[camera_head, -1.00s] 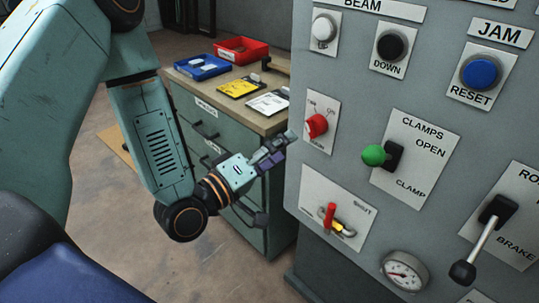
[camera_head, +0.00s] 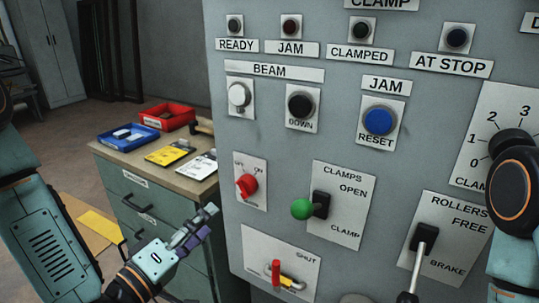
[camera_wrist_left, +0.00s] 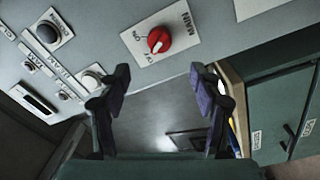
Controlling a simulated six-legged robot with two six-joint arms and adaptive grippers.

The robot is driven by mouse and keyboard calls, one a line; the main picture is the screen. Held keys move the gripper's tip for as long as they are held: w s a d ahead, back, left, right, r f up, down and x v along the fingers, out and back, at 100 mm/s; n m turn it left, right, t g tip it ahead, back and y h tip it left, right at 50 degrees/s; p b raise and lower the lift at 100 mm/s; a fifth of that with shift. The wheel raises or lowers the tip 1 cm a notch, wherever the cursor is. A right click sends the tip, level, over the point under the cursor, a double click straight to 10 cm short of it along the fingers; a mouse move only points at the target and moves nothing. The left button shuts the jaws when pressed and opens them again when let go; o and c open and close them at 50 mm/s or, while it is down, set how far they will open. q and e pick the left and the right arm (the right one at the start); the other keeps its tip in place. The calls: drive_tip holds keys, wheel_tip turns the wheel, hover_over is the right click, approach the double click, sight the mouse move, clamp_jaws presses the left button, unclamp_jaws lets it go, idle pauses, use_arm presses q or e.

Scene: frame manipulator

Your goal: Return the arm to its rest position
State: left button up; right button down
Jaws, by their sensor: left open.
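My left arm comes in from the lower left in the head view. Its gripper (camera_head: 201,229) is in front of the cabinet, left of the control panel (camera_head: 330,150), and holds nothing. In the left wrist view the gripper (camera_wrist_left: 165,84) shows two purple-padded fingers spread apart with nothing between them. The red main switch (camera_wrist_left: 159,40) is beyond the fingertips, apart from them; it also shows in the head view (camera_head: 246,186). Part of my right arm (camera_head: 518,195) shows at the right edge of the head view; its gripper is out of view.
The panel carries a green-knobbed clamps lever (camera_head: 303,209), a blue reset button (camera_head: 379,121), a rollers lever (camera_head: 422,250) and a red-handled valve (camera_head: 277,272). A green drawer cabinet (camera_head: 155,205) stands left of it, with a blue tray (camera_head: 127,138) and red tray (camera_head: 168,118) on top.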

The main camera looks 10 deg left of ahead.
use_arm(q)
drive_tip(key=s+f+m+g+y, duration=0.2)
drive_tip(key=s+f+g, duration=0.15)
drive_tip(key=f, duration=0.55)
drive_tip(key=s+f+m+g+y, duration=0.25)
drive_tip(key=f+g, duration=0.25)
drive_tip(key=f, duration=0.3)
drive_tip(key=s+a+f+m+g+y, duration=0.1)
drive_tip(key=s+f+g, duration=0.3)
drive_tip(key=s, duration=0.6)
drive_tip(key=s+a+f+m+g+y, duration=0.1)
drive_tip(key=s+f+m+g, duration=0.1)
drive_tip(key=s+f+g, duration=0.2)
drive_tip(key=s+f, duration=0.3)
drive_tip(key=s, duration=0.4)
drive_tip(key=shift+m+g, duration=0.35)
drive_tip(key=shift+w+f, duration=0.1)
